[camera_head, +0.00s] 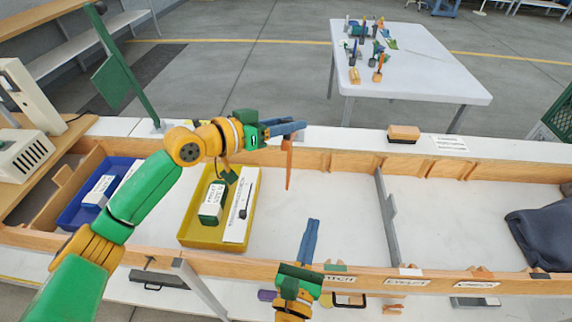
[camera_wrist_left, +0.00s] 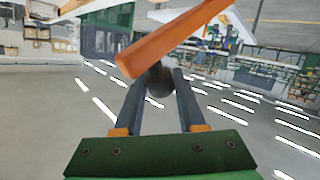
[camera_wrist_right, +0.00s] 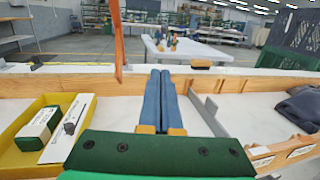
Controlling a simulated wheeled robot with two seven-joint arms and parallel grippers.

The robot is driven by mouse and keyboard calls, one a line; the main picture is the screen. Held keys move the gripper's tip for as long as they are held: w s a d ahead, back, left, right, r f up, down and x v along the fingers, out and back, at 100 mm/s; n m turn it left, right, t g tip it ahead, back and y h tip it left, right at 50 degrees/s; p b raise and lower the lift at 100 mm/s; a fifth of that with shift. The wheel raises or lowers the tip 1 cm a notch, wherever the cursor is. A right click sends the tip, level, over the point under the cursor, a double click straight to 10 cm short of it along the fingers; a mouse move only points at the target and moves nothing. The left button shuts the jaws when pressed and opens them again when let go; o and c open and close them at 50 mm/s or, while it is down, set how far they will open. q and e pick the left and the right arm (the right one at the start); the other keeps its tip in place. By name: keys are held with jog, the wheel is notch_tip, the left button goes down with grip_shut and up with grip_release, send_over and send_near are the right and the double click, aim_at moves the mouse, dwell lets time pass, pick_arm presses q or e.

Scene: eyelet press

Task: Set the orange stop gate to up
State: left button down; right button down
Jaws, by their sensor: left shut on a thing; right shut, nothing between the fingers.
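The orange stop gate (camera_head: 289,165) is a thin orange bar. In the head view it points down from my left gripper's fingertips, above the white bench floor. My left gripper (camera_head: 298,128) is shut on a round dark grey knob (camera_wrist_left: 159,80) at the bar. In the left wrist view the orange bar (camera_wrist_left: 185,38) crosses just beyond the fingertips. The bar (camera_wrist_right: 118,40) also stands near vertical in the right wrist view. My right gripper (camera_head: 313,224) is shut and empty, below and apart from the bar, near the front wooden rail. The gate's pivot is not clear.
A yellow tray (camera_head: 189,238) with a box and a white card is left of the gate. A blue tray (camera_head: 70,212) lies farther left. A grey divider (camera_head: 387,205) stands to the right, with dark cloth (camera_head: 540,235) beyond. The bench floor between tray and divider is clear.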

jog(key=s+a+r+n+t+y, duration=0.2)
jog(key=s+a+r+y, duration=0.15)
jog(key=a+r, duration=0.2)
jog(key=w+r, duration=0.4)
jog(key=w, duration=0.8)
jog(key=shift+a+r, duration=0.2)
jog(key=shift+r, duration=0.05)
